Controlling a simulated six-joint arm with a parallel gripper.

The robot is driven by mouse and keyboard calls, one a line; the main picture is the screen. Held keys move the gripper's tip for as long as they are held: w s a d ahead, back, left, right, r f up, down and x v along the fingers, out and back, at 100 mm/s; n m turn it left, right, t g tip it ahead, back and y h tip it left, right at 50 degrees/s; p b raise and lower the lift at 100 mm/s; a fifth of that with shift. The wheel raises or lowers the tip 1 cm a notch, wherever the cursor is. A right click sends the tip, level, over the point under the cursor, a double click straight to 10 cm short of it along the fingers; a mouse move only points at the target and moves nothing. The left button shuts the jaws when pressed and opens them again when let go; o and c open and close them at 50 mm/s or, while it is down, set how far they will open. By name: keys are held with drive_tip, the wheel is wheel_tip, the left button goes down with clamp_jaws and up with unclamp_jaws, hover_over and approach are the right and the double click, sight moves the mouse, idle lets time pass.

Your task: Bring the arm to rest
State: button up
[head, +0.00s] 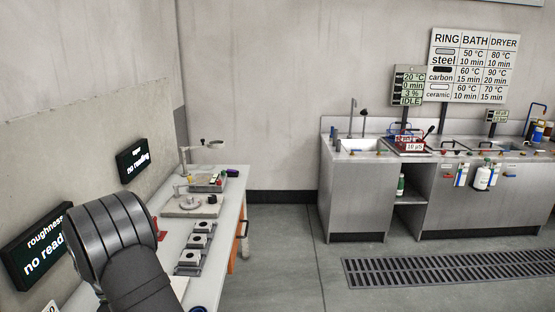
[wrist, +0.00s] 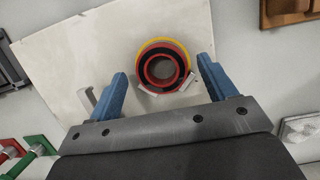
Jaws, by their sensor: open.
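My gripper (wrist: 162,66) shows in the wrist view with two blue fingers apart and nothing held between them. Past the fingertips lies a pale square plate (wrist: 70,60) with a round piece (wrist: 162,68) of red, yellow and black rings on it; the gap between fingers and piece cannot be judged. In the head view my dark arm rises at the lower left, over the near end of the white bench (head: 232,185); my gripper is hidden or outside that view.
Three dark holders with pale round parts (head: 196,241) and a stand (head: 185,158) occupy the bench. A steel sink counter (head: 355,185) stands across the room. A floor grate (head: 440,268) lies in front; the floor between is clear.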

drive_tip(key=shift+r, duration=1.25)
